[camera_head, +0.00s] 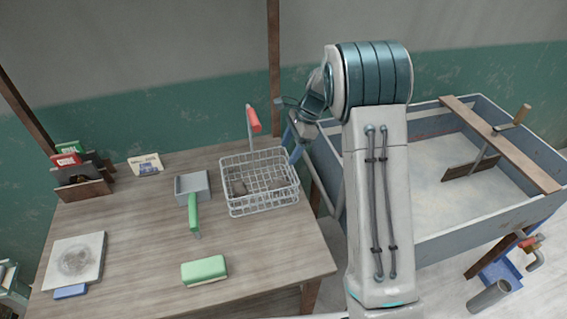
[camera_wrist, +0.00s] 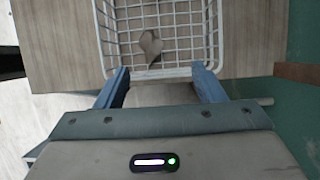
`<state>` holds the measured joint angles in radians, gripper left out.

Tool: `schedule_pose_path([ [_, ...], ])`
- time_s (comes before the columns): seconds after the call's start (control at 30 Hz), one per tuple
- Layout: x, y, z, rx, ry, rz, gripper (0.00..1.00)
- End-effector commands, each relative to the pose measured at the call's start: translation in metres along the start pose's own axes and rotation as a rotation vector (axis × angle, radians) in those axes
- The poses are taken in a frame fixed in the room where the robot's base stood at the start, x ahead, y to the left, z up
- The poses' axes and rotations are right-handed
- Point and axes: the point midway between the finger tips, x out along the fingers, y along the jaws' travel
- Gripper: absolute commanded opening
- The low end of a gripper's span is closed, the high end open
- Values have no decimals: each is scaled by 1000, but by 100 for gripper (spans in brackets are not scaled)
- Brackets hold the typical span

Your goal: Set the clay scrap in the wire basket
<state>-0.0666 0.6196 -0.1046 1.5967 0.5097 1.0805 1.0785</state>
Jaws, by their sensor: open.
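The wire basket (camera_head: 260,208) stands on the right part of the wooden table. A grey-brown lump that looks like the clay scrap (camera_head: 238,187) lies inside it, seen through the wires. In the wrist view the scrap (camera_wrist: 150,46) rests in the basket (camera_wrist: 186,42), near the wall closest to my gripper. My gripper (camera_head: 294,138) is just right of the basket in the head view, apart from the scrap. In the wrist view its blue fingers (camera_wrist: 162,88) are spread wide. A pale shape between them is not clear.
A red-handled tool (camera_head: 253,120) rises behind the basket. A grey box (camera_head: 193,186), a green-handled tool (camera_head: 193,212) and a green block (camera_head: 204,270) are on the table to its left. A large trough (camera_head: 430,243) stands at right. The table's middle has free room.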

Motion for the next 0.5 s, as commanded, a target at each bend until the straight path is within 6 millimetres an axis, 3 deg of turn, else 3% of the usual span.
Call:
schedule_pose_path([
  [0.27,-29,3,1,-13,4,-3,63],
  [0.37,-43,14,6,-67,20,-12,63],
  [0.5,-71,48,17,-225,67,-33,63],
])
